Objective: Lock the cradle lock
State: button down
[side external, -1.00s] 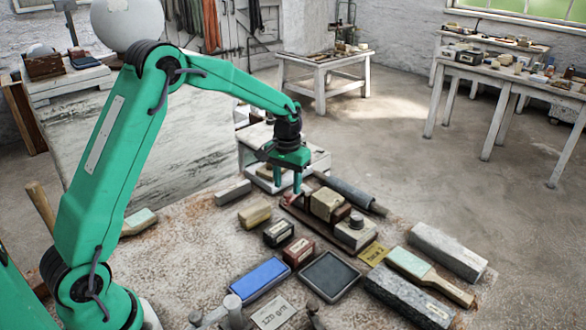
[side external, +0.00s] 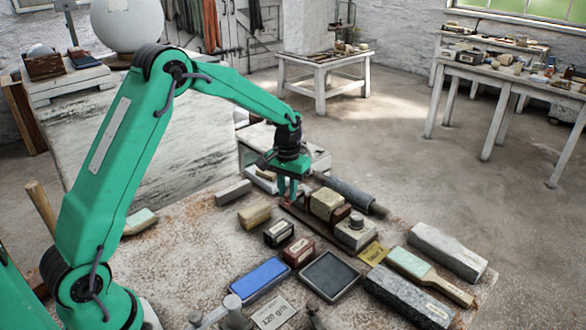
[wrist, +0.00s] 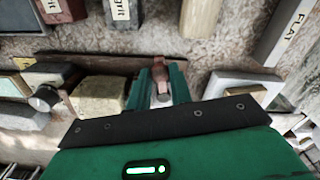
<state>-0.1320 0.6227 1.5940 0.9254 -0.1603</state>
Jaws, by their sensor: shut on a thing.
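The cradle is a long dark brown board (side external: 312,222) near the back of the table, with a pale stone block (side external: 325,203), a dark red block (side external: 341,213) and a grey-beige block with a dark round knob (side external: 356,232) on it. My gripper (side external: 288,198) is low at the board's left end. In the wrist view my gripper (wrist: 161,88) has its green fingers closed on a small reddish-brown lever (wrist: 160,77), which I take for the cradle lock. A round grey piece shows between the fingers. The fingers partly hide the lever, so its exact angle is unclear.
A dark cylinder (side external: 348,194) lies just behind the cradle. A grey bar (side external: 233,192) and a yellowish block (side external: 254,214) lie to the left. Small labelled blocks (side external: 278,233), a blue stone (side external: 260,280) and a dark tray (side external: 329,276) lie in front.

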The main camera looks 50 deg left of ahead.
jog(key=shift+w+d+r+n, duration=0.15)
jog(key=shift+d+n, duration=0.2)
jog(key=shift+n, duration=0.4)
jog(key=shift+w+d+f+n, duration=0.1)
jog(key=shift+w+d+n, duration=0.2)
jog(key=shift+n, duration=0.4)
jog(key=shift+w+d+r+n, duration=0.1)
jog(key=shift+d+n, duration=0.3)
jog(key=shift+n, duration=0.35)
jog(key=c, duration=1.3)
grip_release()
jog(key=shift+o, duration=0.2)
jog(key=shift+s+m, duration=0.1)
jog(key=shift+m, duration=0.2)
